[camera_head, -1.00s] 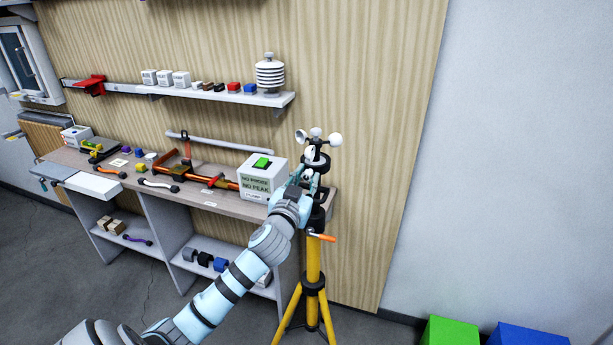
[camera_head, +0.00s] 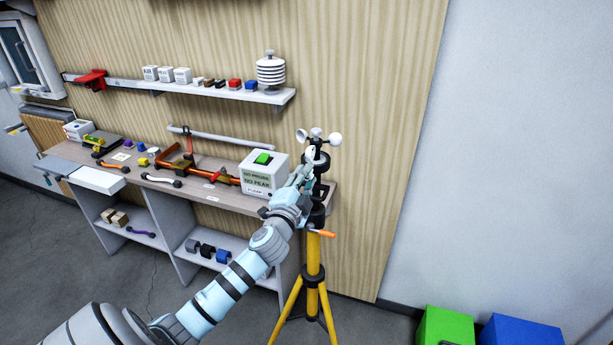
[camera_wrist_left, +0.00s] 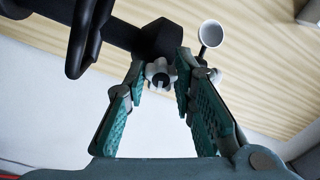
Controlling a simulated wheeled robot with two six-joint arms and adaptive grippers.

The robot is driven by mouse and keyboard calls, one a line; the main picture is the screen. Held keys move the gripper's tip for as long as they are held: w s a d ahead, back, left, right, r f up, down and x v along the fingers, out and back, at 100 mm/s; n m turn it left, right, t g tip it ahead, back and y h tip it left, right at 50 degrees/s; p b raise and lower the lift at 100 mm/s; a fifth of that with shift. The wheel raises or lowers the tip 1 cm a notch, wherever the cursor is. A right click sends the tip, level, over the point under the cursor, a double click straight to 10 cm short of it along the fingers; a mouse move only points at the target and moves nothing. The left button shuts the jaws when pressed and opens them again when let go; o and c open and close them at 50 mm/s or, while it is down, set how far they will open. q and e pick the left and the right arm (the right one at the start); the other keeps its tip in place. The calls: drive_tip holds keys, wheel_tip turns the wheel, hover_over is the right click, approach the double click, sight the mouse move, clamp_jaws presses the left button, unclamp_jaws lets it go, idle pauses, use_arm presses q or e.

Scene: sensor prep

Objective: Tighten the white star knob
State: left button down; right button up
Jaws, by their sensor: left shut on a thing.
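The white star knob (camera_wrist_left: 158,74) shows in the left wrist view as a small pale piece on the dark clamp body, between my fingertips. My left gripper (camera_wrist_left: 160,82) is shut on it, with a green-padded finger on either side. In the head view my left gripper (camera_head: 306,178) reaches the upper part of the yellow tripod (camera_head: 313,262), just below the cup anemometer (camera_head: 318,134). The knob is hidden there by the fingers. One white cup (camera_wrist_left: 210,33) shows beyond the fingers in the wrist view. My right gripper is not in view.
A white box with a green top (camera_head: 264,174) stands on the bench (camera_head: 222,199) close to the left of my gripper. An orange handle (camera_head: 322,234) sticks out from the tripod below. Green (camera_head: 445,326) and blue (camera_head: 520,333) boxes are at lower right.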

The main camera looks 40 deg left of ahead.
use_arm(q)
drive_tip(key=m, duration=0.9)
drive_tip(key=shift+m+h, duration=0.3)
drive_tip(key=shift+m, duration=0.1)
drive_tip(key=c, duration=1.3)
unclamp_jaws()
drive_tip(key=shift+c, duration=0.2)
